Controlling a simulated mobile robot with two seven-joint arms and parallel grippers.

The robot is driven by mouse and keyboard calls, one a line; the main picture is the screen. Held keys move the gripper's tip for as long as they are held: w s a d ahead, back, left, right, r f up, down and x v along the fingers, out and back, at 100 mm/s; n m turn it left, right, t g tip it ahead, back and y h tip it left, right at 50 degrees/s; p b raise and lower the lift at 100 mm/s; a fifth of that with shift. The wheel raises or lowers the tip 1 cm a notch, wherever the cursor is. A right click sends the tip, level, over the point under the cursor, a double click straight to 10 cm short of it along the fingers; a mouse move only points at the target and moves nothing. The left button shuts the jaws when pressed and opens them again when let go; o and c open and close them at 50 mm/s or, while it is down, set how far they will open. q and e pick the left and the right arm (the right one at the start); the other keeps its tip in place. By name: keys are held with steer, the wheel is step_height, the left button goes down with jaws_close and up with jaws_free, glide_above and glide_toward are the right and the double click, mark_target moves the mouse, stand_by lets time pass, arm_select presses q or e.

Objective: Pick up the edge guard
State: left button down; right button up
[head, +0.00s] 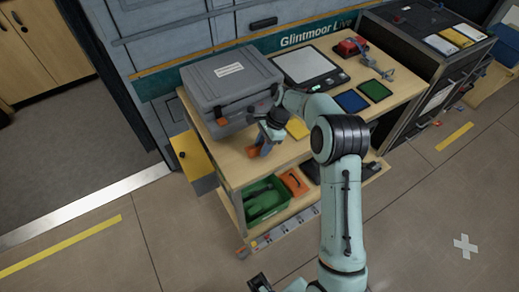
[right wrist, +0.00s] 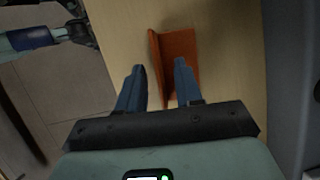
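The edge guard (right wrist: 181,52) is an orange, L-shaped piece on the wooden top of the workbench. In the head view the edge guard (head: 253,151) shows as a small orange patch near the bench's front edge, partly hidden by my gripper. My right gripper (right wrist: 160,78) is open, with its blue fingers pointing toward the guard. In the wrist view the right finger overlaps the guard's wide face, and the left finger is left of its narrow flange. My right gripper (head: 262,143) is over the bench in the head view. My left gripper (head: 260,283) is only partly visible at the bottom edge.
A grey case (head: 232,85) stands close behind my right gripper. A yellow pad (head: 298,128), a blue panel (head: 351,101) and a green panel (head: 375,90) lie on the bench. A green bin (head: 266,203) and an orange object (head: 294,182) are on the lower shelf.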

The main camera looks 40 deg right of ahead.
steer(key=shift+f, duration=0.1)
jaws_close()
